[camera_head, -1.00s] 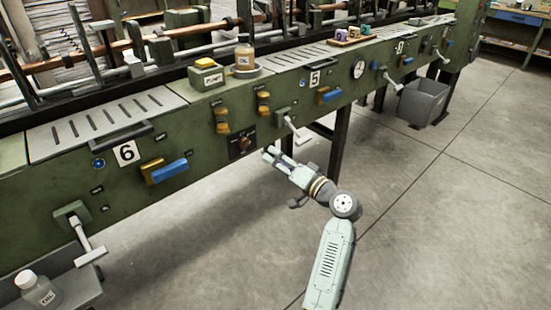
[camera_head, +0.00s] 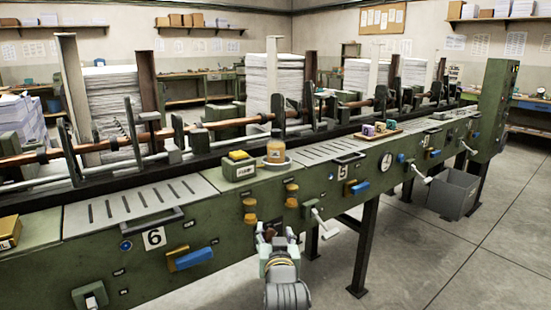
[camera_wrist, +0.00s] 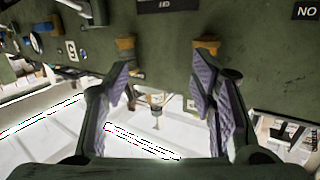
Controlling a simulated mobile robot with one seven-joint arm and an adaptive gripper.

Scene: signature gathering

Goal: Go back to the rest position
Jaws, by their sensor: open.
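My gripper (camera_head: 278,238) is in front of the long green machine (camera_head: 120,240), at the lower middle of the head view. In the wrist view my gripper (camera_wrist: 163,92) shows two padded fingers spread wide apart with nothing between them. The machine's green front panel (camera_wrist: 180,30) fills the upper part of that view, apparently inverted. In the head view the gripper is close to the panel's knobs; I cannot tell whether it touches anything.
Yellow knobs (camera_head: 291,195), a blue handle (camera_head: 194,259) and a white lever (camera_head: 322,220) stick out from the panel. A bottle (camera_head: 275,149) and a PUMP box (camera_head: 238,168) stand on top. A grey bin (camera_head: 454,193) sits at right. Floor at lower right is clear.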

